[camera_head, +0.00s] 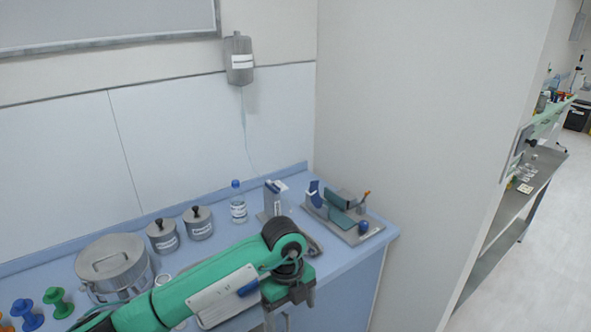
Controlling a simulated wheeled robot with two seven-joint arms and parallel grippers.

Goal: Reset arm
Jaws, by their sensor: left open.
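My left arm, green and dark grey, reaches in from the lower left over the blue counter (345,262). Its wrist bends down near the counter's front edge. My left gripper (279,321) points downward at the bottom of the view, with its fingertips partly cut off by the frame edge. It is open, and I see nothing held between its fingers. My right gripper is not in view.
A large lidded pot (112,266), two small lidded jars (163,236) and a clear bottle (238,206) stand behind my arm. A tray (372,229) with several items sits at the counter's right end. A wall (420,130) rises to the right.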

